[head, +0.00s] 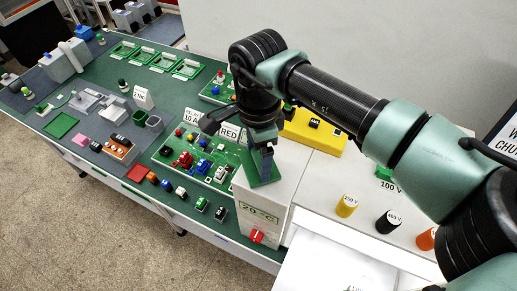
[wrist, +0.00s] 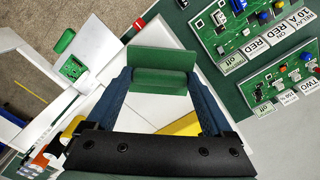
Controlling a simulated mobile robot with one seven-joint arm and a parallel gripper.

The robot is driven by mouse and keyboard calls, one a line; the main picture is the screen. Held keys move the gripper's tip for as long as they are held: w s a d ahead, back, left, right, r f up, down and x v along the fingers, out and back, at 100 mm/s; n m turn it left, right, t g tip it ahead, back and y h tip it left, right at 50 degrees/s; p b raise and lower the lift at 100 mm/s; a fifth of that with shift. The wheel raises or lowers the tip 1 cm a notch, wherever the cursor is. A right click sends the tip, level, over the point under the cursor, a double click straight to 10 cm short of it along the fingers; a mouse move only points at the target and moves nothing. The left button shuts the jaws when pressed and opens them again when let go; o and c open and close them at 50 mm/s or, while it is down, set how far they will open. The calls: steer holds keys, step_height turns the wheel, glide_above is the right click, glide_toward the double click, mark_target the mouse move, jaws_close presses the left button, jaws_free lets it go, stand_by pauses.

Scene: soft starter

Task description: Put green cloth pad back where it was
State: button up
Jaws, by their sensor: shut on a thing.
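My gripper (head: 264,146) is shut on a green cloth pad (head: 263,170), which hangs below the fingers in front of the white box marked 20 °C (head: 262,198). In the wrist view the green pad (wrist: 163,56) lies between the fingertips of my gripper (wrist: 160,82), with white surfaces behind it. Whether the pad touches the box cannot be told.
The green bench (head: 185,208) holds a circuit board (head: 195,158) with several coloured parts. A red square (head: 138,173) and several small blocks line its front edge. A yellow box (head: 315,132) and labelled cylinders (head: 388,222) stand at the right. Bare floor (head: 90,225) is at the front left.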

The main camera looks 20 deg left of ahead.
mark_target(258, 158)
steer(key=shift+f, duration=0.35)
steer(key=o, duration=1.1)
steer(key=shift+c, duration=0.2)
steer(key=shift+r, duration=0.1)
steer(key=shift+w+r+b, duration=0.15)
steer(key=shift+r+b, duration=0.4)
steer(key=shift+b, duration=0.05)
step_height(258, 158, up, 11)
steer(key=b, duration=0.4)
